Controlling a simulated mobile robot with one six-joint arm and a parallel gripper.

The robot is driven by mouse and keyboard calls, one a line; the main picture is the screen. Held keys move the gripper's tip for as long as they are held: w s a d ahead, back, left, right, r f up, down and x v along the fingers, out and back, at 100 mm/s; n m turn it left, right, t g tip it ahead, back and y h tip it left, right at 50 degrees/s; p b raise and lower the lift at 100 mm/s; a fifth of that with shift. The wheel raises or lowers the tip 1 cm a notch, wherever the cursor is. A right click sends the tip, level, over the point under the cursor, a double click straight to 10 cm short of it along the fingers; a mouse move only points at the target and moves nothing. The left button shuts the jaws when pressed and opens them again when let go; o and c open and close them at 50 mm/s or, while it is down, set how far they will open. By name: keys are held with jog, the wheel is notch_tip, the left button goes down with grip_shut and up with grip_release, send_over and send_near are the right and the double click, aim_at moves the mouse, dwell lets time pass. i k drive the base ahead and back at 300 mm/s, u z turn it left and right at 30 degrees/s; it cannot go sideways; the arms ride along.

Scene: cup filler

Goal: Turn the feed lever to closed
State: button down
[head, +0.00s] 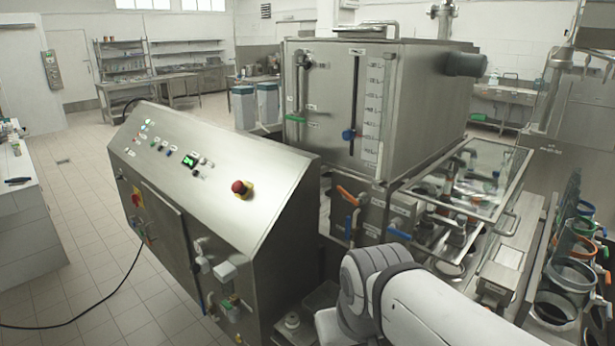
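A steel tank (420,85) stands in the middle of the head view. Several levers and handles show on and below it: an orange-handled lever (348,195), a blue-handled lever (348,226), a green handle (296,118) and a blue knob (349,134) on a vertical slot. Their labels are too small to read, so I cannot tell which is the feed lever or whether it is open or closed. My white and grey arm reaches in at the bottom right; my gripper is not in view.
A sloped control console (215,175) with a red stop button (241,188) stands at front left. A glass-covered conveyor section (470,180) and ring-shaped cup holders (572,272) lie to the right. A black cable (100,305) crosses the open tiled floor at left.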

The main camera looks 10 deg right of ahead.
aim_at(356, 201)
jog(key=u, duration=0.25)
jog(key=i, duration=0.9)
jog(key=z, duration=0.35)
